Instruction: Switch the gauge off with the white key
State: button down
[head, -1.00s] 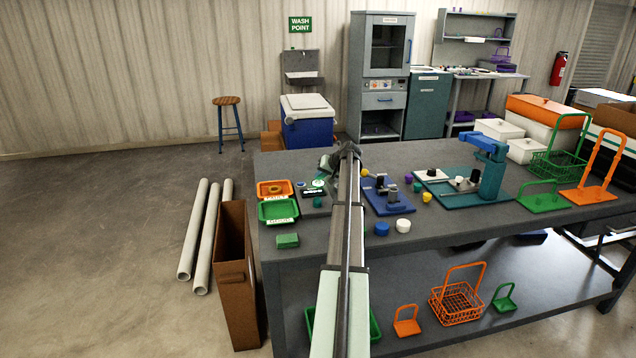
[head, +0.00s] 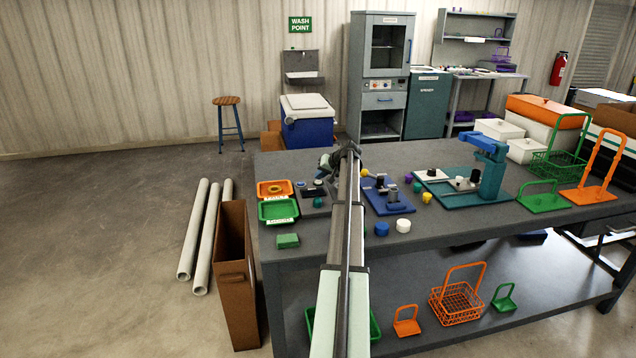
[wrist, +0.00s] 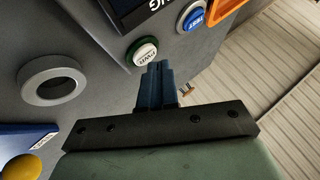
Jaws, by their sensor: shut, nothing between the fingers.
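The gauge (head: 316,194) is a grey unit on the near-left part of the bench, partly hidden by my arm in the head view. In the wrist view its white key (wrist: 145,53), marked PWR, sits in a green ring. The blue TEST key (wrist: 192,16) is beside it. The gauge's dark display (wrist: 128,12) is cut off by the top edge, with a bit of white lettering. My gripper (wrist: 158,70) is shut and empty, its tips right by the white key's edge; I cannot tell whether they touch it.
A grey ring (wrist: 52,82) stands left of the key in the wrist view. An orange tray (head: 275,188) and a green tray (head: 278,211) lie left of the gauge. A blue board (head: 388,202) with parts is to the right. A green block (head: 288,241) lies in front.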

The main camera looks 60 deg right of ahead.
aim_at(320, 182)
jog(key=shift+r, duration=0.1)
jog(key=shift+r, duration=2.95)
